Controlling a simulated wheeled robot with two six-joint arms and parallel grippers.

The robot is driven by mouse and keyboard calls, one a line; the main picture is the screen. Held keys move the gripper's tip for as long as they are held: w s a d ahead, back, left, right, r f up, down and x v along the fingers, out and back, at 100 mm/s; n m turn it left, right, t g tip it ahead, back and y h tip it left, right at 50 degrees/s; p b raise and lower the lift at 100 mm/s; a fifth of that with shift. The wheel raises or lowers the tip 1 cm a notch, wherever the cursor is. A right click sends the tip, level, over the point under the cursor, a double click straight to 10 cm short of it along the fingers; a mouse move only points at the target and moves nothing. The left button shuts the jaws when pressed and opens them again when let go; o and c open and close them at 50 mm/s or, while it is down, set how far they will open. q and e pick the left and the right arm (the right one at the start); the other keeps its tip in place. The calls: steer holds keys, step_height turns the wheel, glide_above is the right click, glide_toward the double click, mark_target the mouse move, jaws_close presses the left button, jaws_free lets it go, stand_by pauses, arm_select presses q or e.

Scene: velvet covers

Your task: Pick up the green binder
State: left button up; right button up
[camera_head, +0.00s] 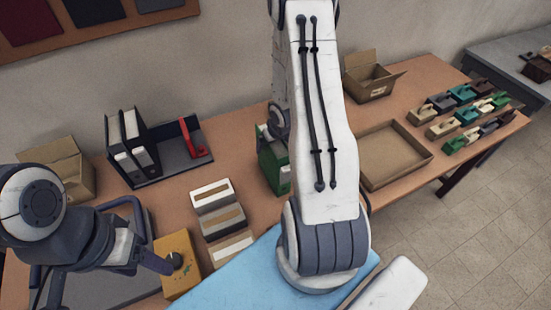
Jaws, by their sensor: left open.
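The green binder (272,170) stands on the brown table near the middle, partly hidden behind my large white right arm. The end of that arm, with my right gripper (271,132), is at the binder's upper edge. Its fingers are mostly hidden, so I cannot tell whether they hold it.
White box files (220,218) stand left of the binder. A dark tray (178,160) holds black-and-white binders (130,140) and a red item (194,140). An empty cardboard tray (425,158), an open carton (370,78) and several small coloured blocks (463,94) lie right.

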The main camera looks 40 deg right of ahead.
steer(key=shift+f, duration=0.25)
stand_by(0.3)
jaws_close()
